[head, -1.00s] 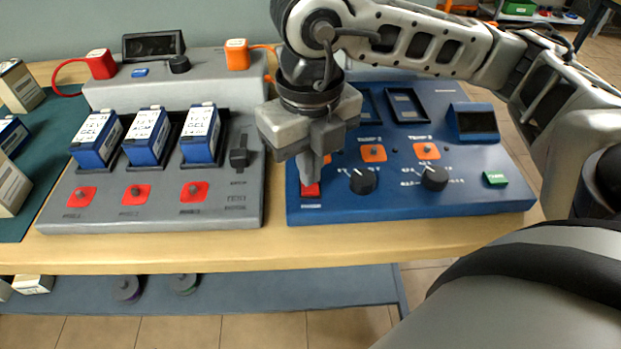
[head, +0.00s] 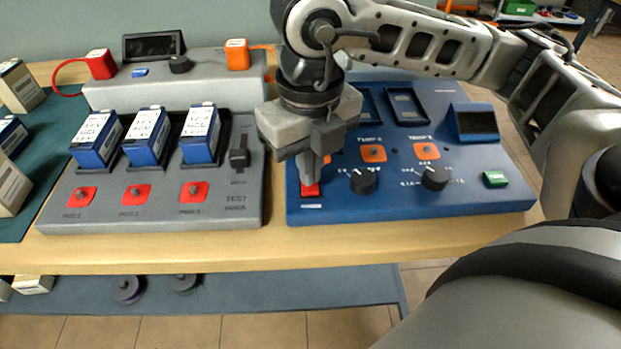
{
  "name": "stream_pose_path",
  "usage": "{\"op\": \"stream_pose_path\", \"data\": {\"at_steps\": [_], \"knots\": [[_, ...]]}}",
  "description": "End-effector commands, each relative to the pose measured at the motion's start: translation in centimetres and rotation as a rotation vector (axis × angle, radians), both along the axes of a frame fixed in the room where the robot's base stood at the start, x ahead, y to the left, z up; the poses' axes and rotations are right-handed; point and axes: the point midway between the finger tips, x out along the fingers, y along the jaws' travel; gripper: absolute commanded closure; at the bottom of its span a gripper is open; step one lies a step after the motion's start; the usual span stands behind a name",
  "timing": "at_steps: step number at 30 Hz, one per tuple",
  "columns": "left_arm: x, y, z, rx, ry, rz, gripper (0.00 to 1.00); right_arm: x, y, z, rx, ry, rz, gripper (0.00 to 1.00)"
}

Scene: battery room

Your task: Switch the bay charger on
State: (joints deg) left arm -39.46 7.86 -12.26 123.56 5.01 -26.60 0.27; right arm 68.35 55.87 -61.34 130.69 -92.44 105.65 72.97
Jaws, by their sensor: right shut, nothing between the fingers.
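The blue charger panel (head: 410,200) lies on the right part of the wooden bench. It has a red switch (head: 311,190) at its front left corner, two black knobs (head: 362,181) (head: 434,178), orange plates with small toggles (head: 373,153) (head: 426,150), a green button (head: 495,179) and a dark display (head: 476,123). My right gripper (head: 309,181) points down with its fingers shut and empty. Its tips are right at the red switch and hide its rear part. I cannot tell whether they press it. My left gripper is not in view.
A grey test panel (head: 150,214) with several blue batteries (head: 146,136) and red switch plates stands left of the charger. Red (head: 100,64) and orange (head: 237,54) clamps sit behind it. Boxes (head: 12,186) stand on a green mat at far left. The bench's front strip (head: 270,254) is clear.

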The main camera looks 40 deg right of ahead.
Motion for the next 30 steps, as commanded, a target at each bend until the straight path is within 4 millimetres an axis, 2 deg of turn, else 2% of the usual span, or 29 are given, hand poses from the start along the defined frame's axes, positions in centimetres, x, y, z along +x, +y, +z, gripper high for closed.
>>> {"op": "stream_pose_path", "data": {"at_steps": [30], "knots": [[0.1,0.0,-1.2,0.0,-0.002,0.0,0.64,0.0,0.0,-1.2,0.0,0.0,0.0,1.0]]}}
